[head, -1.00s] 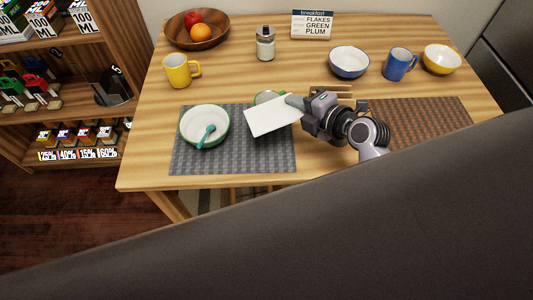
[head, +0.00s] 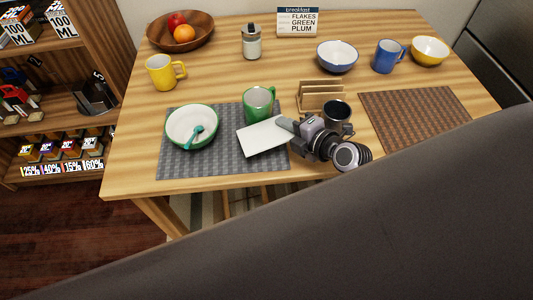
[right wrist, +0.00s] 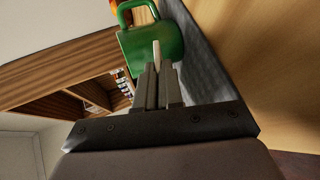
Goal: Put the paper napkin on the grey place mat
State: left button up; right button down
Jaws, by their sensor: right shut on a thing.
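The white paper napkin (head: 262,137) is over the right part of the grey place mat (head: 222,163). My right gripper (head: 288,125) is shut on the napkin's right edge. In the right wrist view the napkin (right wrist: 157,55) shows edge-on between the closed fingers (right wrist: 157,80). I cannot tell whether the napkin touches the mat. A white bowl with a green rim (head: 191,127) and a teal spoon (head: 194,137) are on the mat's left part. A green mug (head: 259,104) stands just behind the napkin. My left gripper is not in view.
A brown mat (head: 415,117) lies further right. A yellow mug (head: 163,72), fruit bowl (head: 181,30) and blue mug (head: 388,56) stand behind.

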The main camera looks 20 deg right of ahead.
jog(key=shift+f+b, duration=0.45)
jog(key=shift+f, duration=0.85)
jog(key=c, duration=1.4)
grip_release()
jog(key=shift+s+d+r+p, duration=0.1)
jog(key=shift+s+r+p, duration=0.2)
jog(key=shift+s+p, duration=0.15)
jog(key=p+v, duration=0.3)
jog(key=v, duration=0.3)
jog(key=shift+s+d+r+p, duration=0.1)
jog(key=shift+s+d+p, duration=0.1)
jog(key=shift+s+p, duration=0.2)
